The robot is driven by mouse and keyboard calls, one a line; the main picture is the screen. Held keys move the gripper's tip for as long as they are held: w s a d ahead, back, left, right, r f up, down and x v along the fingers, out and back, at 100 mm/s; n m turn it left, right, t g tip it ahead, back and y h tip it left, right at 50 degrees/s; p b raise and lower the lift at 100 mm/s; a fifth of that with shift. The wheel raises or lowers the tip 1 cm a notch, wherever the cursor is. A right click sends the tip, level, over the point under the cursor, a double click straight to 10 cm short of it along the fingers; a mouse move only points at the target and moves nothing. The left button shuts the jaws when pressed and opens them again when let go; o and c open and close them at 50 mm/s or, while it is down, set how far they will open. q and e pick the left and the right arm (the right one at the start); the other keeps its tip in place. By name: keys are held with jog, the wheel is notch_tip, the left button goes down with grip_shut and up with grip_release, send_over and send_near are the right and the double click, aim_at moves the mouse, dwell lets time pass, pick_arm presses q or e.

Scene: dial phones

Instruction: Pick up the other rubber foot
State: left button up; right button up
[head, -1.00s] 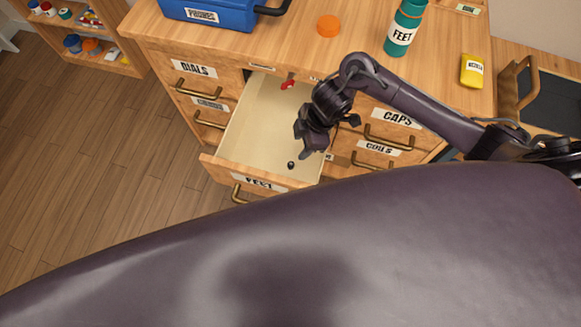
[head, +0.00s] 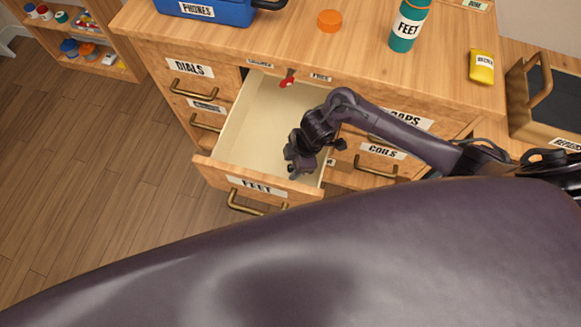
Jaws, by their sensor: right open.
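The drawer labelled FEET (head: 212,172) stands pulled open below the desk top. My right gripper (head: 292,168) is in the drawer's front right part, pointing down, with its jaws open. No rubber foot shows at this moment; the spot where a small black one lay before is behind my right gripper, so I cannot tell whether it is between the fingers. A teal bottle labelled FEET (head: 408,28) stands upright on the desk top (head: 370,55). My left gripper is not in view.
An orange cap (head: 330,21) lies on the desk top near a blue PHONES case (head: 215,10). A yellow container (head: 482,66) is at the right. A red-tipped item (head: 287,80) is at the drawer's back edge. A shelf (head: 105,50) stands at far left.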

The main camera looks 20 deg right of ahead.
grip_shut()
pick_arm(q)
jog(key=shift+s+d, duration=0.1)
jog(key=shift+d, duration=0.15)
